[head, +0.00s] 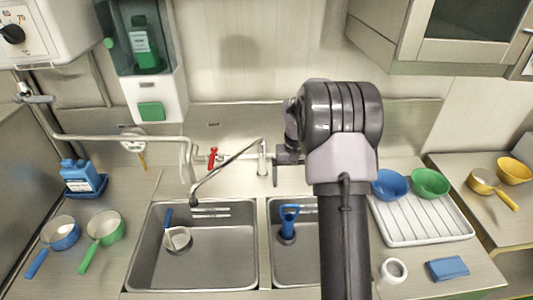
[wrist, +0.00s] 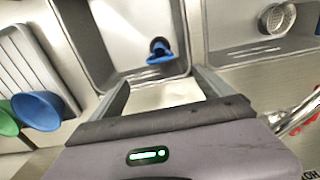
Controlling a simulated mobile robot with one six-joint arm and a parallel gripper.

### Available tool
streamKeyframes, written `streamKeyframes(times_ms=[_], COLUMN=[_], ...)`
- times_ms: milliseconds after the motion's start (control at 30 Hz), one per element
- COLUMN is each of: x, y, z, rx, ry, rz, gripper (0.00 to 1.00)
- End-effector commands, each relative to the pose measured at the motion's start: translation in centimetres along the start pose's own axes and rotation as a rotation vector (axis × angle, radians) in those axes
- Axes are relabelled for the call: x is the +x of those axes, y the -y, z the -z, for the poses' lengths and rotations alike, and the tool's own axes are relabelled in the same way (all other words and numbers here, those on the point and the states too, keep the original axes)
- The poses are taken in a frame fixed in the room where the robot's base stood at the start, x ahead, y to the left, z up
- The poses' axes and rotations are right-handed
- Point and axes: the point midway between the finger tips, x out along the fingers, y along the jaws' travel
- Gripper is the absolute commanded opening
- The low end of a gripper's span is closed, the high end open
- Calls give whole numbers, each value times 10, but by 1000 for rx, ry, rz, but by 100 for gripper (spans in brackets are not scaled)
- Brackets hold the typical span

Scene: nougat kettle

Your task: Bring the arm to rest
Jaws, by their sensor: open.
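My arm (head: 340,150) stands up in front of the right sink basin (head: 275,250) in the head view. It hides part of that basin and of the wall behind. My gripper (wrist: 161,80) shows in the wrist view with its two fingers apart and nothing between them. It is above the counter strip behind the right basin, apart from the blue-handled tool (wrist: 160,50) in it. In the head view the gripper is mostly hidden behind my arm.
The tap (head: 225,165) with a red lever stands close left of my arm. A white rack (head: 425,215) with blue and green bowls lies right. Cabinets hang above; pans stand at left.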

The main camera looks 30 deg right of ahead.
Motion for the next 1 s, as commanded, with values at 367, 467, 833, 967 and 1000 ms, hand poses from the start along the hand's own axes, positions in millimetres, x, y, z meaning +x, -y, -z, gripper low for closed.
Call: streamKeyframes(times_ms=[367, 467, 833, 967, 1000], x=[-101, -112, -75, -77, -77], y=[106, 132, 147, 147, 147], z=[-124, -203, -345, -346, -346], rx=[-34, -47, -69, -68, -68], ry=[-210, -289, -401, -401, -401], rz=[112, 189, 367, 368, 367], gripper=[91, 91, 91, 91, 91])
